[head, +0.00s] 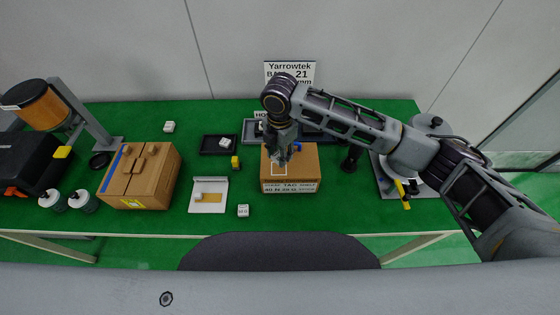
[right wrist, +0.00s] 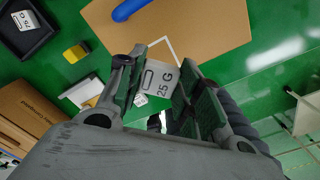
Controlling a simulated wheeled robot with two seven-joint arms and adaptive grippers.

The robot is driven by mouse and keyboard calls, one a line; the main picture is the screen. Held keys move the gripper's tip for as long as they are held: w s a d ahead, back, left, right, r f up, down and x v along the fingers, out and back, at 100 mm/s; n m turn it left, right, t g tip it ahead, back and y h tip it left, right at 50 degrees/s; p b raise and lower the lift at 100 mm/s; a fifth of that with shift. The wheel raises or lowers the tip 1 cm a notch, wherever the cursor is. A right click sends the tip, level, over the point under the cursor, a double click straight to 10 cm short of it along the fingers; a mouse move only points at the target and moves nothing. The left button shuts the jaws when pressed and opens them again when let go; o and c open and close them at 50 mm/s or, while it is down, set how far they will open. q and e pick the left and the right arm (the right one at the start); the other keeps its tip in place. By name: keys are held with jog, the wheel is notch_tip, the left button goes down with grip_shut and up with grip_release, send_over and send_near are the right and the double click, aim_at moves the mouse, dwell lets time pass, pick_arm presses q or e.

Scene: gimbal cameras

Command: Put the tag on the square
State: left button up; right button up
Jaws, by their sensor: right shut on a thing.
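My right gripper (head: 282,152) is over the top of a cardboard box (head: 308,163). In the right wrist view, the right gripper (right wrist: 162,86) is shut on a white tag (right wrist: 160,82) that reads "25 G". The square (head: 280,174) is a white outline on the box top, partly hidden by the gripper; a corner of it (right wrist: 168,44) shows just beyond the tag in the right wrist view. I cannot tell whether the tag touches the box. The left gripper is not in view.
A blue piece (head: 297,146) lies on the box near the square. Similar white tags stand around: one in a black tray (head: 207,150), one at the front (head: 243,210). A yellow block (head: 235,162) and a larger brown box (head: 140,175) are to the left.

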jog(key=shift+f, duration=0.15)
jog(key=shift+f, duration=2.35)
jog(key=shift+f+p, duration=0.1)
jog(key=shift+p, duration=0.2)
jog(key=o, duration=0.9)
jog(key=shift+c, duration=0.2)
jog(key=shift+r+b, duration=0.7)
jog(key=shift+r, duration=5.4)
